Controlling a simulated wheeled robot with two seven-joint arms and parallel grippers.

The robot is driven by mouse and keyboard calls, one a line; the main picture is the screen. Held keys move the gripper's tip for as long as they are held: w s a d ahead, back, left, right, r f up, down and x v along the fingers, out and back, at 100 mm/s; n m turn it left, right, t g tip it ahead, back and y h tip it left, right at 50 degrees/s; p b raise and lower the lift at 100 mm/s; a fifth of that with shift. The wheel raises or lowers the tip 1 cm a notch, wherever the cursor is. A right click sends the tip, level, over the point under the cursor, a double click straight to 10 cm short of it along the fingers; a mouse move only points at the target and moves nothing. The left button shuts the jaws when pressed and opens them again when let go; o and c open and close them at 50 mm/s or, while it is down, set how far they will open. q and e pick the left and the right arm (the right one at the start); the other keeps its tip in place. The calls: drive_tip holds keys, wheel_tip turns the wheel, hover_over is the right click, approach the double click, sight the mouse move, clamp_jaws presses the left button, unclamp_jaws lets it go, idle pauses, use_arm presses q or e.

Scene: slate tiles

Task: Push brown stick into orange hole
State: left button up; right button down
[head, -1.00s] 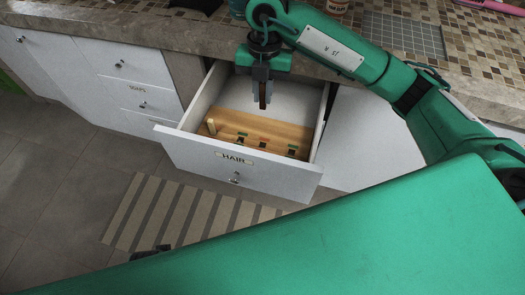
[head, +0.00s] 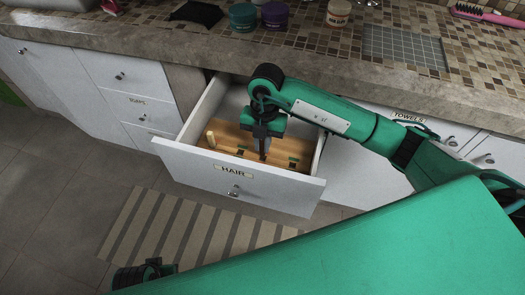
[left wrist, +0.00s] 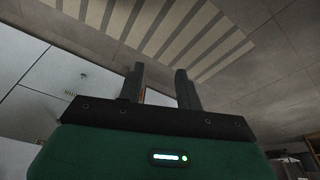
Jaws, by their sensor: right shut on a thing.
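A light wooden board (head: 225,157) with several dark holes lies in the open drawer. Green marks show beside the holes at left and right of my right gripper. My right gripper (head: 262,150) points down at the board's middle, shut on the brown stick (head: 263,157). Only a little of the stick shows between the fingers. The orange-marked hole is hidden behind this gripper, so I cannot tell whether the stick is in it. My left gripper (left wrist: 160,88) is open and empty in the left wrist view, over the floor; part of it shows low in the head view.
A pale peg (head: 211,138) stands upright at the board's left end. The drawer's front wall (head: 190,165), labelled HAIR, and its side walls surround the board. The stone counter (head: 215,62) with jars overhangs behind. A striped mat (head: 165,225) lies on the floor.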

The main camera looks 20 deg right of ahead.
sight(262, 155)
wheel_tip(262, 155, down, 4)
drive_tip(key=shift+r, duration=0.25)
drive_tip(key=shift+f, duration=0.45)
drive_tip(key=c, duration=1.4)
unclamp_jaws()
drive_tip(key=shift+c, duration=0.2)
use_arm(q)
drive_tip(key=shift+r, duration=0.45)
